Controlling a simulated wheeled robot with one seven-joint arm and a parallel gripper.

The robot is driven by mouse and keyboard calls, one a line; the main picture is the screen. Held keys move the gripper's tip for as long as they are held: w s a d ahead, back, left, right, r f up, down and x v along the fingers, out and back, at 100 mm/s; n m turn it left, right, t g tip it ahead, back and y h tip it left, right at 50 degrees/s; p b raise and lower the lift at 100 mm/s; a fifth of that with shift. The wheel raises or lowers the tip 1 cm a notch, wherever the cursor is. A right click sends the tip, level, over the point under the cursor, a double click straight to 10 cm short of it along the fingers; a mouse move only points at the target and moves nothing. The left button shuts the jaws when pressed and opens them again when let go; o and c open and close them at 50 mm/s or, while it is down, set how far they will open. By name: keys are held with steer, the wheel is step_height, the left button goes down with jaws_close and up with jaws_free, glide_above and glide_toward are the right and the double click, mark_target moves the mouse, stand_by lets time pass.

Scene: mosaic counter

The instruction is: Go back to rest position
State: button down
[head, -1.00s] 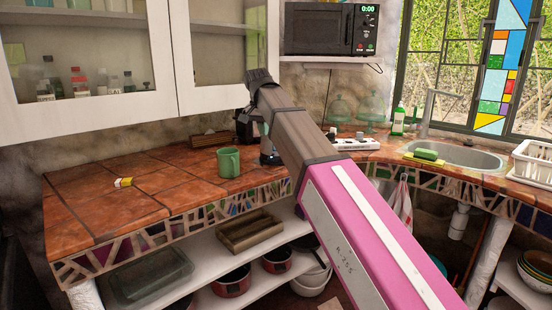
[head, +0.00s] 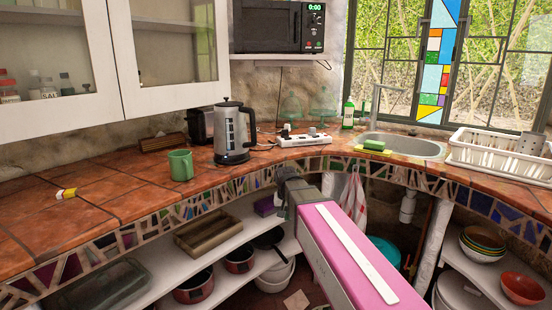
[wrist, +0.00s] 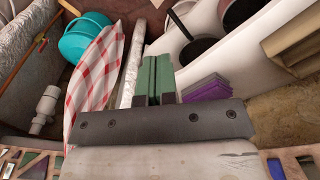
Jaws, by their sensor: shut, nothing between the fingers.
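My gripper (wrist: 155,80) shows in the wrist view with its green fingers together and nothing between them. It points at the space below the counter, with a red-checked towel (wrist: 97,85) to its left and a purple stack (wrist: 207,90) to its right. In the head view my pink arm reaches up from the bottom right. Its dark far end is in front of the counter's mosaic edge (head: 235,189); the fingers cannot be made out there.
A green mug (head: 180,165) and a kettle (head: 233,135) stand on the tiled counter (head: 115,187). The sink (head: 405,146) and a white dish rack (head: 500,158) are at the right. The lower shelf (head: 213,255) holds a wooden tray (head: 208,232) and pots.

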steer(key=s+d+f+g, duration=0.1)
steer(key=s+d+f, duration=1.1)
steer(key=d+f, duration=0.2)
step_height(320, 180, down, 2)
steer(key=shift+s+d+f+n+y, duration=0.2)
steer(key=shift+s+d+n+y, duration=0.1)
steer(key=shift+s, duration=0.05)
